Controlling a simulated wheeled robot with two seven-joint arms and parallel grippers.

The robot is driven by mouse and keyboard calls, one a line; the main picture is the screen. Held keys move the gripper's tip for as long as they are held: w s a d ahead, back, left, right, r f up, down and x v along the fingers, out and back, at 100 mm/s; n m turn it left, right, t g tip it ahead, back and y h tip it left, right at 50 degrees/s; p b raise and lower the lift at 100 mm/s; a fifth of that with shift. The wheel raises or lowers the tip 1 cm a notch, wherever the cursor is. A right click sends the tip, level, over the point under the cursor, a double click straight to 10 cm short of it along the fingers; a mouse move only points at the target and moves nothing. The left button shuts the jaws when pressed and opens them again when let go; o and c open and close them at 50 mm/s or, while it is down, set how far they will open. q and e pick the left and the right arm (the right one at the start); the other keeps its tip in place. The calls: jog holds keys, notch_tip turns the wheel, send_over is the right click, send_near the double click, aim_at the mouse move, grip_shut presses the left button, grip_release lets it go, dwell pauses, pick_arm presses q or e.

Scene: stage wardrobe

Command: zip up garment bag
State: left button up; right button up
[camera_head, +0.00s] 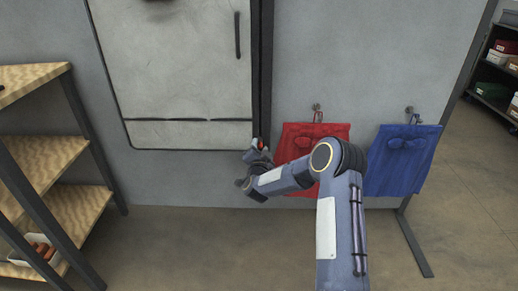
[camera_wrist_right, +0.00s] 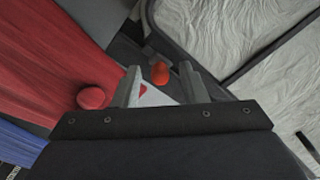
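The pale grey garment bag (camera_head: 180,65) hangs on the grey panel, with a dark vertical strip (camera_head: 265,70), apparently the zip track, along its right side. A small red-orange piece (camera_head: 262,147), apparently the zip pull, is low on this strip. My right gripper (camera_head: 258,150) is at this piece, small and partly hidden by its own arm. In the right wrist view the red-orange piece (camera_wrist_right: 160,72) lies between the two fingertips of the right gripper (camera_wrist_right: 159,78), with gaps on both sides. The fingers are apart. My left gripper is out of view.
A red cloth (camera_head: 310,140) and a blue cloth (camera_head: 403,158) hang on hooks to the right, the red one close to my right arm. A wooden shelf (camera_head: 40,75) stands at the left with a white bin (camera_head: 38,247). Floor below the panel is clear.

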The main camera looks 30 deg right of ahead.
jog(key=shift+x, duration=0.9)
grip_shut()
notch_tip(320, 180, up, 67)
jog(key=p, duration=4.2)
jog(key=shift+p, duration=0.4)
grip_release()
jog(key=shift+f, duration=0.1)
